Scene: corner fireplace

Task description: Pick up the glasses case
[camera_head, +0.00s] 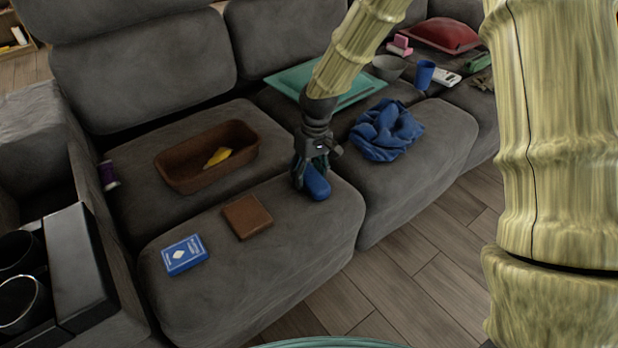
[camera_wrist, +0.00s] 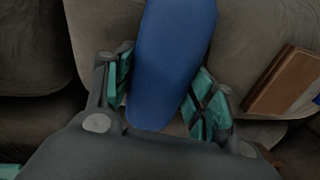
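The glasses case is most likely the smooth, rounded blue object (camera_head: 316,183) on the front right part of the near sofa cushion. In the wrist view the blue case (camera_wrist: 172,55) runs up the middle of the picture. My gripper (camera_head: 309,172) is right above and over it, pointing down. In the wrist view my gripper's (camera_wrist: 163,95) green-padded fingers stand apart, one on each side of the case. A small gap shows beside the right finger, so the fingers look open around it. The near end of the case is partly hidden by my gripper.
A brown wallet-like item (camera_head: 247,216) and a blue card box (camera_head: 184,255) lie to the left on the same cushion. A brown tray (camera_head: 180,180) holds a yellow item. A crumpled blue cloth (camera_head: 385,130) lies to the right. A teal board (camera_head: 358,88) is behind.

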